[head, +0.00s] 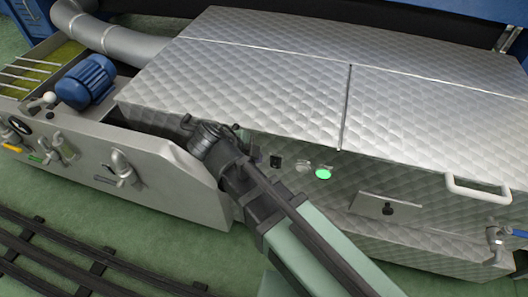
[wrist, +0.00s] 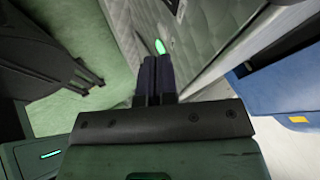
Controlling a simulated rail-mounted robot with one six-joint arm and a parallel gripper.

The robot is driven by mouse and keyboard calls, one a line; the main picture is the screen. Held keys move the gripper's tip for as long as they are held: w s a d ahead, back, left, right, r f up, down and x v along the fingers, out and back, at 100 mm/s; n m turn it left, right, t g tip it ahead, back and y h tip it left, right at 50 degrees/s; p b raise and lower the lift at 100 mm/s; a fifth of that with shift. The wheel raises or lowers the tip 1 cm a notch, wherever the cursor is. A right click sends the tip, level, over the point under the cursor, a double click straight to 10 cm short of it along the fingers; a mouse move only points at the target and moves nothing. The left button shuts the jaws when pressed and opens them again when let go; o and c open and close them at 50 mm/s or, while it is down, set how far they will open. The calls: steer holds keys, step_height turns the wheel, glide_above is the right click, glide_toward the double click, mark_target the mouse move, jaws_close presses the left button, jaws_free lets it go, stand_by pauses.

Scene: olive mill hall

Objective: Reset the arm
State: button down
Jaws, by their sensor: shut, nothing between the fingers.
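My gripper (wrist: 155,62) shows in the wrist view as two dark fingers pressed side by side, shut and empty. A green light (wrist: 160,47) shows just past the fingertips; I cannot tell whether they touch it. In the head view my arm reaches from the lower right towards the front of a quilted steel machine (head: 260,75). I cannot make out the fingers there. A lit green button (head: 323,174) sits on the machine's front, to the right of my arm, beside a pale button (head: 303,166) and a black switch (head: 275,162).
A white handle (head: 478,188) and a valve with a blue lever (head: 497,240) stick out at the right. A blue motor (head: 86,80) and several taps (head: 122,168) stand at the left. Dark rails (head: 90,262) run along the green floor (head: 160,240).

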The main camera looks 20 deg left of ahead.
steer(key=shift+p+v, duration=0.4)
steer(key=shift+v, duration=0.75)
steer(key=shift+w+r, duration=0.1)
steer(key=shift+w, duration=0.1)
steer(key=w+d+r+n+g+y+p, duration=0.2)
steer(key=d+r+n+p, duration=0.6)
steer(key=d+r+p, duration=0.8)
steer(key=w+d+r+n+g+y+p, duration=0.3)
steer(key=d+r+n+p, duration=0.6)
steer(key=d+r+p, duration=0.7)
steer(key=p, duration=0.3)
steer(key=shift+d+g+p, duration=0.3)
steer(key=shift+g+p, duration=0.05)
steer(key=shift+g, duration=0.05)
